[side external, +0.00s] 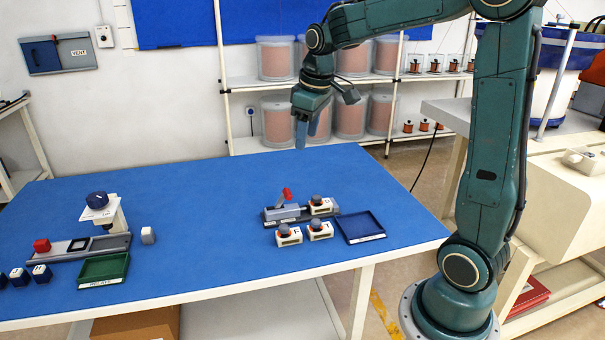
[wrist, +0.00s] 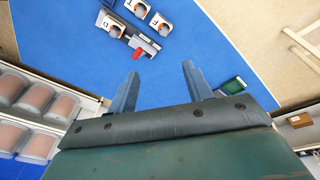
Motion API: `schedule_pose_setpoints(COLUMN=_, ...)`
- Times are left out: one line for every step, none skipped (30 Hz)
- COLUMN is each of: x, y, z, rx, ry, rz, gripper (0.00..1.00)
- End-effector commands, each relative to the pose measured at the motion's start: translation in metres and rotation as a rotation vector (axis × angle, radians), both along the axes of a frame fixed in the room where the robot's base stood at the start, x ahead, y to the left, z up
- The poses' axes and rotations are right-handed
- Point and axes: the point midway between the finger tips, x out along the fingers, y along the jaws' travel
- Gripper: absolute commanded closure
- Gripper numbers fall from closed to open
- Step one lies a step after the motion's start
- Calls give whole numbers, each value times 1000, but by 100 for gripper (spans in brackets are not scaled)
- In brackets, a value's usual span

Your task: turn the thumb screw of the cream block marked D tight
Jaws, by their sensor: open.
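Three cream blocks with dark-topped round thumb screws are on the blue table. One block (side external: 320,208) sits at the right end of a grey clamp fixture (side external: 283,213) with a red lever (side external: 287,194); its letter looks like D, but is too small to be sure. It also shows in the wrist view (wrist: 107,23). The other two blocks, one front left (side external: 289,240) and one front right (side external: 320,235), stand in front of the fixture. My gripper (side external: 309,138) is open and empty, high above the table behind the fixture; its fingers (wrist: 160,74) show apart in the wrist view.
A dark blue tray (side external: 376,236) lies right of the blocks. The table's middle is clear. Shelves with drums stand behind.

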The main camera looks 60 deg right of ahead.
Motion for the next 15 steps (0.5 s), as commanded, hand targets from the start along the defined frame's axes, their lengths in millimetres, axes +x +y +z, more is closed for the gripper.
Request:
schedule_pose_setpoints(x=8, y=-12, z=-7, rx=2, ry=17, rz=0, gripper=50)
schedule_pose_setpoints(x=12, y=-18, z=-11, rx=3, ry=26, rz=3, gripper=50)
schedule_pose_setpoints(x=18, y=-27, z=-15, rx=3, ry=36, rz=8, gripper=50)
schedule_pose_setpoints(x=21, y=-33, z=-19, rx=5, ry=45, rz=10, gripper=50)
schedule_pose_setpoints(x=25, y=-40, z=-23, rx=5, ry=52, rz=13, gripper=50)
schedule_pose_setpoints(x=30, y=-48, z=-29, rx=8, ry=63, rz=17, gripper=50)
schedule_pose_setpoints(x=33, y=-55, z=-33, rx=10, ry=72, rz=20, gripper=50)
schedule_pose_setpoints(x=36, y=-62, z=-38, rx=12, ry=80, rz=23, gripper=50)
schedule_pose_setpoints(x=40, y=-70, z=-44, rx=15, ry=90, rz=28, gripper=50)
schedule_pose_setpoints(x=43, y=-77, z=-49, rx=16, ry=97, rz=30, gripper=50)
schedule_pose_setpoints(x=45, y=-84, z=-54, rx=19, ry=105, rz=34, gripper=50)
schedule_pose_setpoints(x=48, y=-93, z=-61, rx=22, ry=115, rz=38, gripper=50)
schedule_pose_setpoints(x=51, y=-100, z=-67, rx=25, ry=123, rz=41, gripper=50)
schedule_pose_setpoints(x=53, y=-107, z=-72, rx=27, ry=129, rz=44, gripper=50)
schedule_pose_setpoints(x=55, y=-116, z=-80, rx=31, ry=139, rz=48, gripper=50)
